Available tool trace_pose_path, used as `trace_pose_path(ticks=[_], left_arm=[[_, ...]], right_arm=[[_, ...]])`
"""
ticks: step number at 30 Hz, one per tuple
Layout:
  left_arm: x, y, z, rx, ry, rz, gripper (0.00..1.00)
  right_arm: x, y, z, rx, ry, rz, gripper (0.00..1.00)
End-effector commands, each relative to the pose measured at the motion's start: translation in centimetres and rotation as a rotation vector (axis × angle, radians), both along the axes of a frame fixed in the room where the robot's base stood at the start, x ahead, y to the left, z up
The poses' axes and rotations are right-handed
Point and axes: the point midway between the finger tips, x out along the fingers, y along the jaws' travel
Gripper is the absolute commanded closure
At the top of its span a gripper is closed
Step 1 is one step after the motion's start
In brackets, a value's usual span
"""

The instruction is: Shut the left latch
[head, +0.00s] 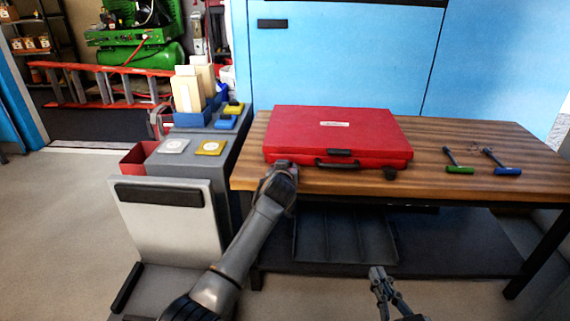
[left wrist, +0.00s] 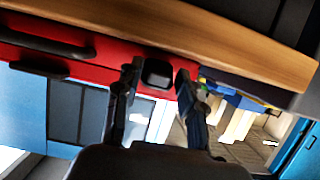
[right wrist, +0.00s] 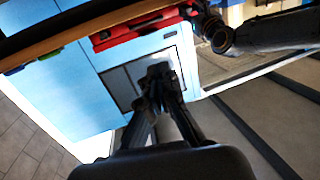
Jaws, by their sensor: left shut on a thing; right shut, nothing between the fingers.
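The red case (head: 335,130) lies with its lid down on the wooden table, its front with the black handle (head: 337,164) facing me. My left gripper (head: 287,168) is at the front left corner of the case and hides the left latch in the head view. In the left wrist view the black left latch (left wrist: 158,73) sits between the two fingers, which are closed on it. Whether the latch is fastened I cannot tell. The right latch (head: 389,174) shows right of the handle. My right gripper (head: 378,273) is shut and empty, low before the table.
Blue cabinets are behind.

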Motion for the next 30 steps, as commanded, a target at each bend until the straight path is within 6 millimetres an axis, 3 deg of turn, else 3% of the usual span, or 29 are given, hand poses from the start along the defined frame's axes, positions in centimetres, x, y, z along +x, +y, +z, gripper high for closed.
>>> trace_pose_path(ticks=[8,15,24,30], left_arm=[[0.1,0.0,0.8,0.0,0.058,0.0,0.92],[0.2,-0.1,1.0,-0.001,0.109,-0.001,0.92],[0.4,0.0,1.4,0.0,0.174,-0.001,0.92],[0.5,0.0,1.5,-0.001,0.212,-0.001,0.92]], right_arm=[[-3.4,-2.0,-7.5,-0.109,0.448,-0.03,1.0],[-8.8,-4.2,-12.1,-0.188,0.804,-0.054,1.0],[-16.6,-6.6,-14.6,-0.264,1.185,-0.08,1.0],[-16.7,-6.6,-13.8,-0.265,1.187,-0.08,1.0]])
